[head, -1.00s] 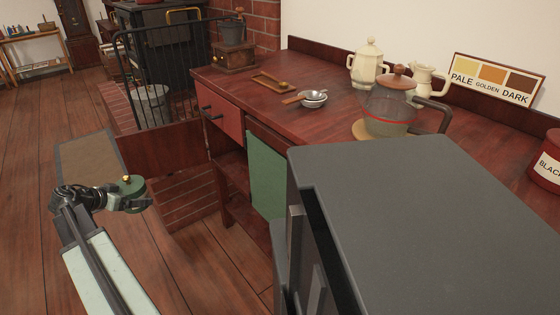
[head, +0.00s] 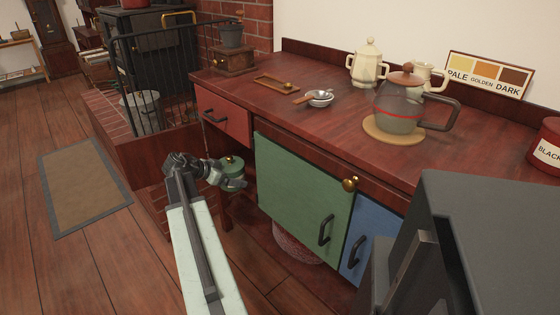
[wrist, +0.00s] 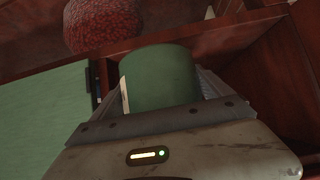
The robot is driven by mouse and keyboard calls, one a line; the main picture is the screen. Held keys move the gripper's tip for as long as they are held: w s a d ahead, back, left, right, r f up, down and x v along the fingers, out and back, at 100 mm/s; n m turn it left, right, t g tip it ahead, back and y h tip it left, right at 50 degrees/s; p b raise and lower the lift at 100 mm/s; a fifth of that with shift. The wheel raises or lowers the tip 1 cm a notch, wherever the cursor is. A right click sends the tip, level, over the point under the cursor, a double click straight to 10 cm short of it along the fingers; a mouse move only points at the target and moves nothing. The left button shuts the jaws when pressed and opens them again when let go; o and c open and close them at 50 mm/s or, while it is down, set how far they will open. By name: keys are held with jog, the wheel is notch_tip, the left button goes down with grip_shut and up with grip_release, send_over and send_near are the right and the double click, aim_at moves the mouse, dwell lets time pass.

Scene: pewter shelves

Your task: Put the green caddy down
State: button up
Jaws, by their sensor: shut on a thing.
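The green caddy (head: 232,172), a small round tin with a brass knob on its lid, is held upright at the end of my arm. My gripper (head: 222,175) is shut on it. In the head view it appears in front of the open shelf bay under the counter, left of the green door. In the wrist view the caddy (wrist: 160,78) fills the space between the fingers, with a pale label edge at its left. Reddish wooden panels are around and behind it there. Whether its base touches any surface cannot be told.
The green door (head: 300,190) is close to the right of my gripper, with a blue door (head: 370,238) beyond. A red drawer (head: 224,120) is above. The counter (head: 290,118) holds a glass pot (head: 398,112). A dark grey box (head: 490,230) stands front right.

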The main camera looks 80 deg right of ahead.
jog(key=shift+w+a, duration=0.15)
jog(key=shift+w, duration=0.2)
jog(key=s+d, duration=0.1)
jog(key=d, duration=0.4)
jog(key=s+d+f+b, duration=0.1)
jog(key=s+d, duration=0.1)
jog(key=d, duration=0.3)
jog(key=s+d, duration=0.1)
jog(key=d, duration=0.4)
jog(key=shift+s+d+f, duration=0.15)
jog(key=shift+s+f, duration=0.15)
notch_tip(320, 180, down, 4)
jog(key=b, duration=0.4)
jog(key=shift+r, duration=0.25)
jog(key=shift+f, duration=0.15)
jog(key=o, duration=1.8)
jog(key=shift+o, duration=0.2)
